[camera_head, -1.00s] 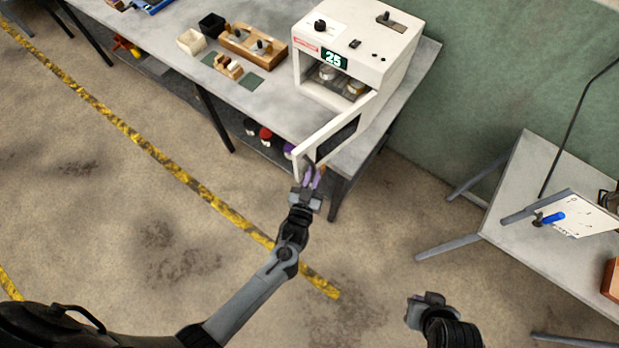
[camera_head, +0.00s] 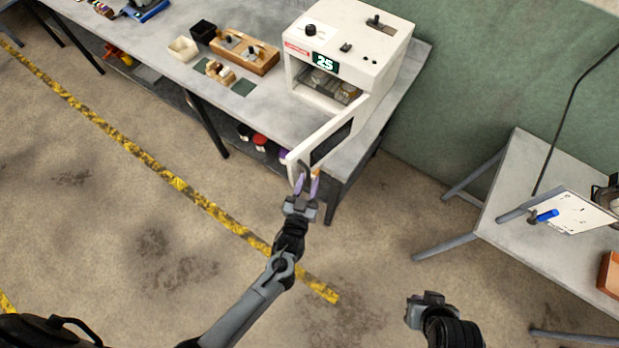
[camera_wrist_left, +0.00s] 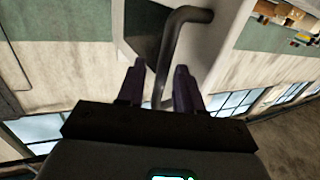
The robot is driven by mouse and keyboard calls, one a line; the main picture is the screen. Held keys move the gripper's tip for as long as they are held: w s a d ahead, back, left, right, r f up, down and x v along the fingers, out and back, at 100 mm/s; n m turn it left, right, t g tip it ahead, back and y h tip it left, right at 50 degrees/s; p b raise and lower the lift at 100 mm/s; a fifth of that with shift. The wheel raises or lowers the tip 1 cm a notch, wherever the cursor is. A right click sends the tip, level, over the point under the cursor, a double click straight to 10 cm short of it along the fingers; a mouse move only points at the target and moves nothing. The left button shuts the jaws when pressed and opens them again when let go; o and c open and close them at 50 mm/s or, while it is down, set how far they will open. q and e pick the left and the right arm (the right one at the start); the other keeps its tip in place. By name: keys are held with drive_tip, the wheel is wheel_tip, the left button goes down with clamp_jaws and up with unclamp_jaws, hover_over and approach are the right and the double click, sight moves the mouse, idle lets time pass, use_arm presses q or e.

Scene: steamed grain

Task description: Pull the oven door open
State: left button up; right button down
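The white oven (camera_head: 345,45) stands on the bench with a lit "25" display. Its door (camera_head: 325,140) is swung open toward me, and the chamber shows behind it. My left gripper (camera_head: 307,180) is at the door's free edge. In the left wrist view the bent metal handle (camera_wrist_left: 168,50) runs between the purple fingers of my left gripper (camera_wrist_left: 160,75). The fingers stand apart, with a visible gap beside the bar, so they are around it rather than clamped. My right gripper (camera_head: 428,299) is away from the oven, low in the head view; its finger opening is unclear.
A wooden holder (camera_head: 262,62), a white box (camera_head: 183,48) and a black box (camera_head: 206,30) sit left of the oven. Jars (camera_head: 260,141) stand on the shelf below. The floor between is clear.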

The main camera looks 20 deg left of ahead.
use_arm(q)
drive_tip(key=s+d, duration=0.1)
drive_tip(key=s, duration=0.8)
drive_tip(key=shift+b, duration=0.4)
drive_tip(key=shift+w, duration=0.1)
